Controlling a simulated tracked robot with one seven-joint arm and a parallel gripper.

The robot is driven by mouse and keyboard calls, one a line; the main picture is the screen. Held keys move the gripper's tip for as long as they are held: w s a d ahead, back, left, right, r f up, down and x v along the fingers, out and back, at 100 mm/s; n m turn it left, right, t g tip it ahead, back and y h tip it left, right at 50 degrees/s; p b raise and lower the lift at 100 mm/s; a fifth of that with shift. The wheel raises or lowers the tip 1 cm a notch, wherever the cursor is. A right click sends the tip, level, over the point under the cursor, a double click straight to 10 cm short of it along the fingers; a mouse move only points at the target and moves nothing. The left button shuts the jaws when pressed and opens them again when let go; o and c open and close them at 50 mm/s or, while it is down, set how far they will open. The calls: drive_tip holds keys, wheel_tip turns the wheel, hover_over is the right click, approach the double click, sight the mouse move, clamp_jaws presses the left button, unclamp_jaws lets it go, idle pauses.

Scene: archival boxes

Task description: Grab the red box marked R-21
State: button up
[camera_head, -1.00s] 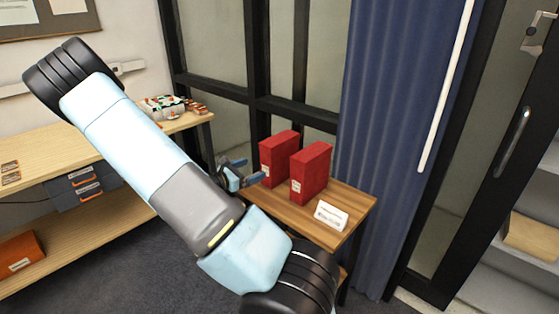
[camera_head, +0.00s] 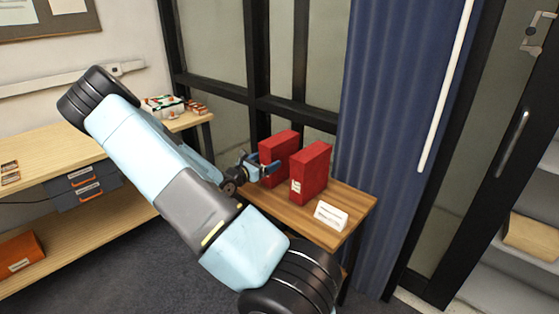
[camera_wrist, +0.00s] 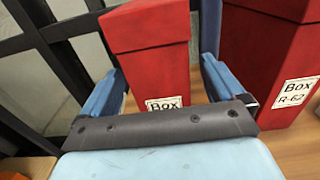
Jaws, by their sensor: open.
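Two red boxes stand upright on a small wooden table. The left red box (camera_head: 283,145) is between the two blue fingers of my gripper (camera_head: 268,164), which are open at its near end. In the wrist view this box (camera_wrist: 150,60) has a finger on either side, and its label reads "Box", with the number hidden by my gripper's dark bar. I cannot tell whether the fingers touch it. The right red box (camera_head: 312,172) is labelled "Box R-62" in the wrist view (camera_wrist: 268,60), and my right finger is in the gap between the boxes.
The small wooden table (camera_head: 355,201) carries a white sign (camera_head: 330,216) at its front right. Black-framed glass panels (camera_head: 222,125) stand behind, and a blue curtain (camera_head: 390,120) hangs at the right. A long wooden bench (camera_head: 50,158) is at the left.

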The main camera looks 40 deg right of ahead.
drive_tip(key=shift+w+d+f, duration=0.1)
drive_tip(key=shift+w+d, duration=0.05)
drive_tip(key=shift+d, duration=1.15)
drive_tip(key=shift+w+d+f, duration=0.1)
drive_tip(key=shift+d, duration=1.2)
drive_tip(key=shift+r, duration=0.1)
drive_tip(key=shift+c, duration=0.4)
drive_tip(key=c, duration=1.3)
